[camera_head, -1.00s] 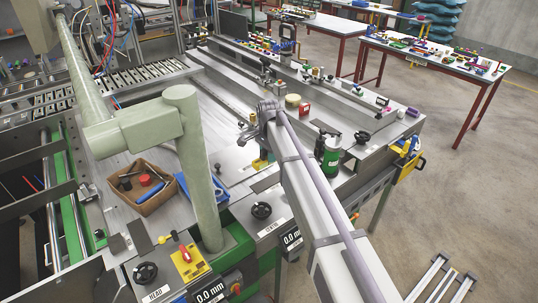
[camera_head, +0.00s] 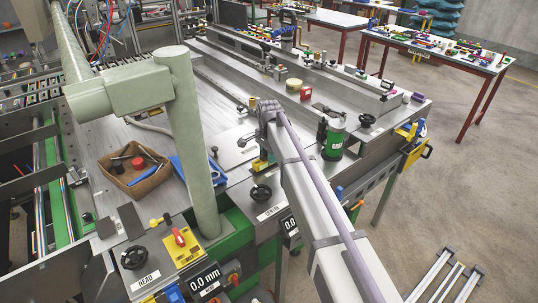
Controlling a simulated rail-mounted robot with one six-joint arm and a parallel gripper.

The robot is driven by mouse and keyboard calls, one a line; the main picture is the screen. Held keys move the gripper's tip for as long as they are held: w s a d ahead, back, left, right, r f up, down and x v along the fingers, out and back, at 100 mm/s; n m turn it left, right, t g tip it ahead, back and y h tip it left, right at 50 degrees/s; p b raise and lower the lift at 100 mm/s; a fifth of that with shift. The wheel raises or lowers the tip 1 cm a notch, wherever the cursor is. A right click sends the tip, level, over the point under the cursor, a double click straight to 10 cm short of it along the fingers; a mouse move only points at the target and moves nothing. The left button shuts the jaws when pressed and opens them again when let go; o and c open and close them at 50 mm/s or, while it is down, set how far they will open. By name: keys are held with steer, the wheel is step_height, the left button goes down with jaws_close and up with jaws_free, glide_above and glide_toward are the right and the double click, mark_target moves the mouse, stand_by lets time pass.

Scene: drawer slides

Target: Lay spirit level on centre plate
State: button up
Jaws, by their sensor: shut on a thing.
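My arm reaches from the bottom right to the middle of the bench. My gripper (camera_head: 262,154) hangs below its wrist, largely hidden by the arm. A small yellow piece (camera_head: 262,163) shows at its jaws, which I take to be the spirit level; most of it is hidden. It is over the bench behind the front strip labelled CENTRE. A flat light grey plate (camera_head: 232,151) lies just left of the gripper; I take this for the centre plate. Whether the level touches it, I cannot tell.
A thick pale green post (camera_head: 190,140) stands left of my gripper. A green canister (camera_head: 333,138) stands right of my arm. A black handwheel (camera_head: 261,193) is in front.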

steer(key=shift+f+b, duration=0.4)
steer(key=shift+b, duration=0.05)
steer(key=o, duration=1.1)
step_height(320, 180, up, 11)
steer(key=p, duration=1.1)
steer(key=shift+r, duration=0.1)
steer(key=shift+f, duration=0.2)
